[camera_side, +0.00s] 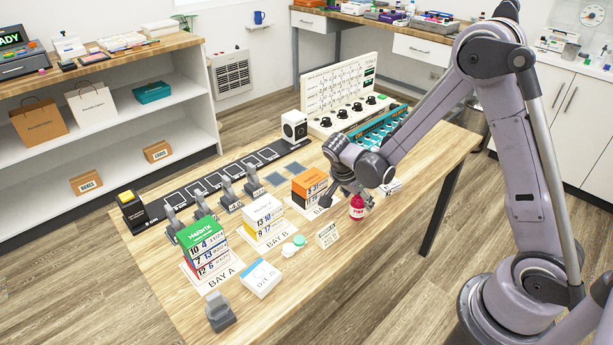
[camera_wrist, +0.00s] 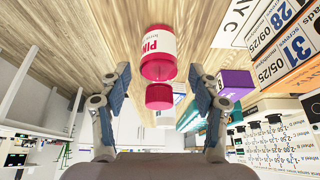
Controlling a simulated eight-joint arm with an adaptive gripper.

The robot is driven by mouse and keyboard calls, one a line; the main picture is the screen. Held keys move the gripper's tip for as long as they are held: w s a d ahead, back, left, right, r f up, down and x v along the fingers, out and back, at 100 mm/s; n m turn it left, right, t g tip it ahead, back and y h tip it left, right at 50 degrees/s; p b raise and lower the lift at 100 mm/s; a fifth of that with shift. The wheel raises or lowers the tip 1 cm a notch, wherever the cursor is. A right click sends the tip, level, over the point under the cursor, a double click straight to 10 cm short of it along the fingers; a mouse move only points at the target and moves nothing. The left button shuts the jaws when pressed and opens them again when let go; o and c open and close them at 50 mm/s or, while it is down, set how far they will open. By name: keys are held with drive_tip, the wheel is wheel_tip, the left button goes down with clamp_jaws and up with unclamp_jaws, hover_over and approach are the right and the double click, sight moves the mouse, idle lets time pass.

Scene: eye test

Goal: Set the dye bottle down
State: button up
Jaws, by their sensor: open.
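The dye bottle (camera_side: 357,208) is pink-red with a white label band and stands upright on the wooden table near its front right edge. In the wrist view the bottle (camera_wrist: 158,48) shows its label and its red cap. My gripper (camera_side: 348,199) is over it in the side view. In the wrist view the two fingers of my gripper (camera_wrist: 159,76) are spread wide, one on each side of the cap, with clear gaps. Neither finger touches the bottle.
A stack of orange-topped boxes (camera_side: 309,184) stands left of the bottle. A small sign card (camera_side: 328,235) stands in front, to its left. Other stacks stand at bay B (camera_side: 263,216) and bay A (camera_side: 203,247). Bare table (camera_side: 310,270) lies toward the front edge.

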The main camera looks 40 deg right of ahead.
drive_tip(key=v, duration=1)
drive_tip(key=s+a+r+n+t+y, duration=0.2)
drive_tip(key=s+r+n+t, duration=0.1)
drive_tip(key=n, duration=0.6)
drive_tip(key=s+a+r+n+t+y, duration=0.3)
drive_tip(key=s+r+n+t, duration=0.1)
drive_tip(key=s+n, duration=0.4)
drive_tip(key=shift+a+r+n, duration=0.25)
drive_tip(key=shift+r+n, duration=0.25)
drive_tip(key=shift+r, duration=0.25)
